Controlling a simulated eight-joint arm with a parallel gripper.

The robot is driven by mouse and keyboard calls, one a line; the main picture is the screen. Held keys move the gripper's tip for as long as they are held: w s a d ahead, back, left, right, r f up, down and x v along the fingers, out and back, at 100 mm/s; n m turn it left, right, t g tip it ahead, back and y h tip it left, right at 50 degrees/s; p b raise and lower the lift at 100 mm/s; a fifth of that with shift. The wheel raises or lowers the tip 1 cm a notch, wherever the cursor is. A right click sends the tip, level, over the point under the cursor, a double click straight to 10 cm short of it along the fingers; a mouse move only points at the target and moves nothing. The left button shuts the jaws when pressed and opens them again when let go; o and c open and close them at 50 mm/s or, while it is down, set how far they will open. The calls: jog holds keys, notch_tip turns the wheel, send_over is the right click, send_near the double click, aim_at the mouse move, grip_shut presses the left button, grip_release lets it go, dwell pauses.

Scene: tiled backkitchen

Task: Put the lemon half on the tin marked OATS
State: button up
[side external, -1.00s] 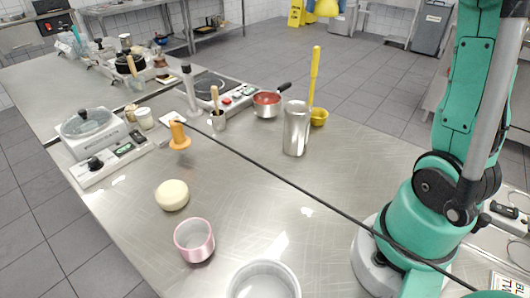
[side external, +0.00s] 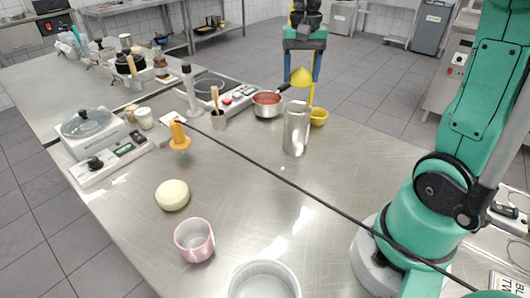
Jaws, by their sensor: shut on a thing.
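My gripper (side external: 302,68) is at the top middle of the side external view, shut on the lemon half (side external: 302,77), a yellow piece between its two blue fingers. It appears above and behind the tall steel canister (side external: 296,130), with a gap below. The lemon half covers part of a yellow utensil handle (side external: 312,95) at the canister. I can read no OATS mark on any vessel, so I cannot tell which one is that tin. Two small pale-topped jars (side external: 145,119) stand at the left beside the scale.
A red-filled saucepan (side external: 266,106) and a yellow bowl (side external: 319,117) stand near the canister.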

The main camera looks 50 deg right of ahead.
aim_at(298, 107)
jog(key=shift+f, duration=2.6)
jog(key=o, duration=1.3)
jog(key=shift+f, duration=0.1)
notch_tip(298, 107, up, 12)
jog(key=shift+f, duration=0.1)
jog(key=shift+a, duration=0.2)
jog(key=s+a+f+n+t, duration=0.1)
jog(key=a+f+n+t, duration=0.1)
jog(key=a+f+n, duration=0.1)
jog(key=s+a+f+n+t, duration=0.1)
jog(key=a+f+n+t, duration=0.1)
jog(key=a, duration=0.4)
jog(key=s+a+f+n+t, duration=0.1)
jog(key=a+f+n+t, duration=0.2)
jog(key=a+f+n, duration=0.1)
jog(key=shift+s+a+f+n, duration=0.15)
jog(key=shift+a+f+n, duration=0.15)
jog(key=shift+f+n, duration=0.3)
